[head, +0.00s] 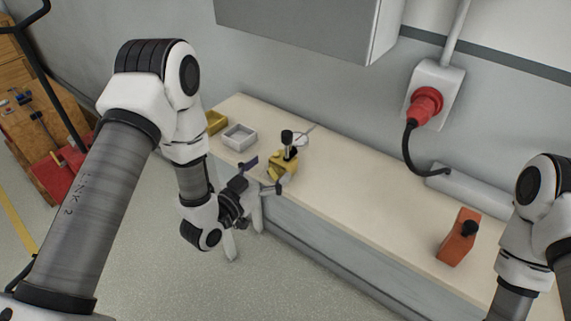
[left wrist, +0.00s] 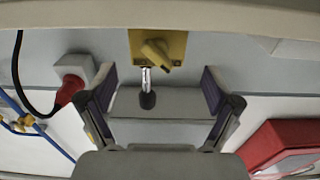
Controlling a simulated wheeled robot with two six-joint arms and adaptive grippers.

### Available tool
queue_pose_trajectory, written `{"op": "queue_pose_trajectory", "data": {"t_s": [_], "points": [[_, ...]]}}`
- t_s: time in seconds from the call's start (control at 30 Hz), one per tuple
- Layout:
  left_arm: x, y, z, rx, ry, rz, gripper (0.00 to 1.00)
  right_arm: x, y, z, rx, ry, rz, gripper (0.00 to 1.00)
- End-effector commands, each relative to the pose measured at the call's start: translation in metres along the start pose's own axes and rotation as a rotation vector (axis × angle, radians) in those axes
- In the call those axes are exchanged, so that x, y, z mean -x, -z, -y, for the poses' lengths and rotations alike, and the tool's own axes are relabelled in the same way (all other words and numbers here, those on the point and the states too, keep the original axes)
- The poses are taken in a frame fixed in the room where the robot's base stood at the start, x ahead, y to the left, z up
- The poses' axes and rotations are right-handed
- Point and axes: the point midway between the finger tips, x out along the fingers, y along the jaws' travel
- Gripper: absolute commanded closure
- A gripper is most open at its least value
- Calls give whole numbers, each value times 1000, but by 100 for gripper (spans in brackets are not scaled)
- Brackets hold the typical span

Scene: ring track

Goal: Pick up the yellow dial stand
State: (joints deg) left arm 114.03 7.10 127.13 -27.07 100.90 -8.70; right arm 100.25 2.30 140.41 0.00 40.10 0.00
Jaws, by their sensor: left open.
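The yellow dial stand (head: 283,168) stands upright on the bench near its front edge, with a black knob on top and a pale round dial beside it. My left gripper (head: 265,174) is open at the bench's front edge, with its fingers pointing at the stand. In the left wrist view, the stand's yellow body (left wrist: 172,46) and its metal post with a dark tip show ahead, between the open fingers (left wrist: 159,90) and beyond them. The gripper holds nothing. My right arm shows at the right edge of the head view, but its gripper is out of frame.
A grey tray (head: 239,138) and a yellow tray (head: 215,122) sit left of the stand. An orange block with a black knob (head: 459,238) stands far right on the bench (head: 365,213). A red plug (head: 425,105) and cable hang on the wall. The bench between stand and block is clear.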

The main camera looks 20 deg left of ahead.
Motion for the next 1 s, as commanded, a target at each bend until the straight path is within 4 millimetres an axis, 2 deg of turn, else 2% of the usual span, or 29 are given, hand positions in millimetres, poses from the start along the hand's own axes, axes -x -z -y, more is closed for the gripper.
{"op": "queue_pose_trajectory", "data": {"t_s": [0.3, 0.53, 0.57, 0.7, 0.8, 1.0], "points": [[-50, 3, -5, 0, -1, 3, 10, 11, 0, 0, 0, 0, -1, 60], [-53, 2, -5, 2, 2, 5, 10, 10, 0, 0, 0, 0, -1, 60], [-53, 2, -5, 2, 2, 5, 18, 10, 0, 0, 0, 0, -1, 60], [-53, 2, -5, 2, 2, 6, 67, 10, 0, 0, 0, 0, -1, 60], [-53, 2, -5, 2, 2, 6, 100, 10, 0, 0, 0, 0, -1, 60], [-53, 4, -4, 1, 2, 0, 100, 10, 0, 0, 0, 0, -1, 60]]}}
